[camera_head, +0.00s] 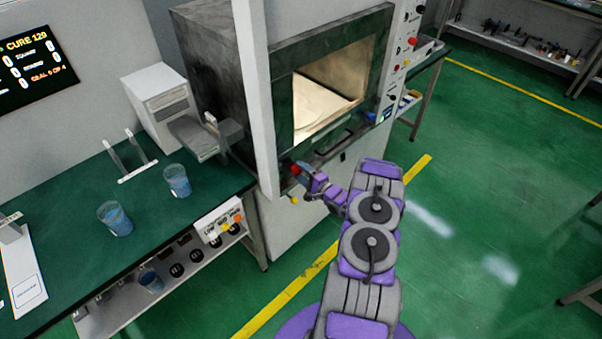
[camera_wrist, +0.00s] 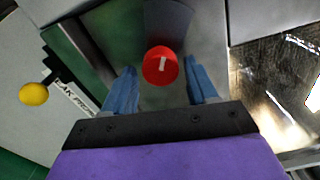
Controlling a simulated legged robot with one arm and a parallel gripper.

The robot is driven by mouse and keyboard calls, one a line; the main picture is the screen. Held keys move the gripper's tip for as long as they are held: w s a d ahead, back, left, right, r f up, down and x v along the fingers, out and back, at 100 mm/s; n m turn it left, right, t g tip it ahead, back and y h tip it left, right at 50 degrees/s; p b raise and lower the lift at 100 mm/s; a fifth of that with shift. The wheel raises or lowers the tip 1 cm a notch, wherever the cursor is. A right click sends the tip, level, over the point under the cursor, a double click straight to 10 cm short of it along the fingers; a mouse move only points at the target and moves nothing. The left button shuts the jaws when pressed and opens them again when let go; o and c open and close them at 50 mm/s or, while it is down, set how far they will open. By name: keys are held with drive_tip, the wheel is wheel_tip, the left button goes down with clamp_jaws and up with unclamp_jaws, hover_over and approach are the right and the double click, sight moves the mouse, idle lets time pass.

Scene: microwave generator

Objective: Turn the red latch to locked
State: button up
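The red latch (camera_wrist: 160,66) is a round red knob with a short white mark on its face, set on a grey metal plate below the microwave generator's opening. It also shows in the head view (camera_head: 295,169), at the tip of my arm. My gripper (camera_wrist: 163,88) is open, with one blue finger on each side of the knob. In the wrist view there are gaps between both fingers and the knob. I cannot tell how far the fingertips are from the plate. In the head view my gripper (camera_head: 306,176) partly hides the area around the latch.
A yellow knob (camera_wrist: 34,94) with a partly readable label is left of the latch. The microwave's lit chamber (camera_head: 330,95) is open above. A green bench (camera_head: 70,215) with blue cups (camera_head: 115,219) stands at left. Green floor (camera_head: 470,190) is free at right.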

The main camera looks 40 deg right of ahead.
drive_tip(key=shift+o, duration=0.6)
drive_tip(key=shift+d, duration=0.1)
drive_tip(key=shift+a, duration=0.25)
drive_tip(key=shift+s, duration=0.3)
drive_tip(key=s+d+p, duration=0.1)
drive_tip(key=s, duration=1.5)
drive_tip(key=shift+s+d+p, duration=0.35)
drive_tip(key=shift+s+p, duration=0.05)
drive_tip(key=shift+f, duration=0.1)
drive_tip(key=shift+w, duration=0.15)
